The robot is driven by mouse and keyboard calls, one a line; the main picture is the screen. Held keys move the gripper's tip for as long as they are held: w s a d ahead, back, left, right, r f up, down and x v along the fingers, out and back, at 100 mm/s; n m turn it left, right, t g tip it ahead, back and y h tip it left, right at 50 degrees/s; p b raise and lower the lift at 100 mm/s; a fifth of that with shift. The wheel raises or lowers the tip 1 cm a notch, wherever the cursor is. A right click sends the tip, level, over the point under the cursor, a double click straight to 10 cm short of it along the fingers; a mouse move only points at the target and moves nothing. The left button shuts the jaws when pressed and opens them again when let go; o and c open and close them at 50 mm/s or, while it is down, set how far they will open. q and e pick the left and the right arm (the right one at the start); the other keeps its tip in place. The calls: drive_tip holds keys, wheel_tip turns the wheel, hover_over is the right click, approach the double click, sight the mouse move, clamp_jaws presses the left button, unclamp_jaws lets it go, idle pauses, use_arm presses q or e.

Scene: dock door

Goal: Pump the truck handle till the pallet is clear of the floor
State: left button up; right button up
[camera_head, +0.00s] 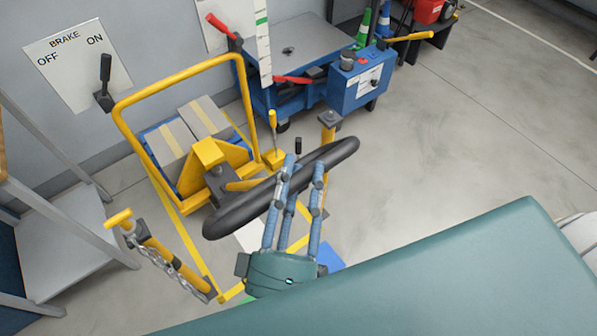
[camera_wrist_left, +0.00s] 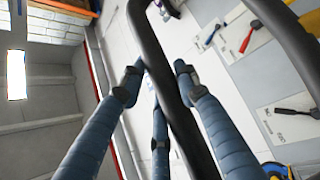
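The black loop handle (camera_head: 235,208) crosses the middle of the head view, tilted up to the right. In the left wrist view its black bar (camera_wrist_left: 152,50) runs between my blue fingers. My left gripper (camera_head: 303,165) is at the loop, its straight fingers on either side of the bar with gaps showing, not curled round it. The yellow truck frame (camera_head: 180,75) stands behind, with taped boxes (camera_head: 203,117) on a blue base (camera_head: 153,140). Whether that base touches the floor is hidden. My right gripper is in neither view.
A blue lift table (camera_head: 310,38) stands behind at the back. A brake lever (camera_head: 104,80) is on the left wall. A yellow post with a chain (camera_head: 160,252) stands at the lower left. Open floor (camera_head: 470,110) lies to the right.

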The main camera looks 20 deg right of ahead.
use_arm(q)
drive_tip(key=o, duration=0.5)
drive_tip(key=shift+f, duration=0.1)
drive_tip(key=shift+s+a+f, duration=0.15)
drive_tip(key=shift+s+f, duration=0.1)
drive_tip(key=shift+s, duration=0.2)
drive_tip(key=v, duration=1.1)
drive_tip(key=shift+r, duration=0.25)
drive_tip(key=shift+a, duration=0.1)
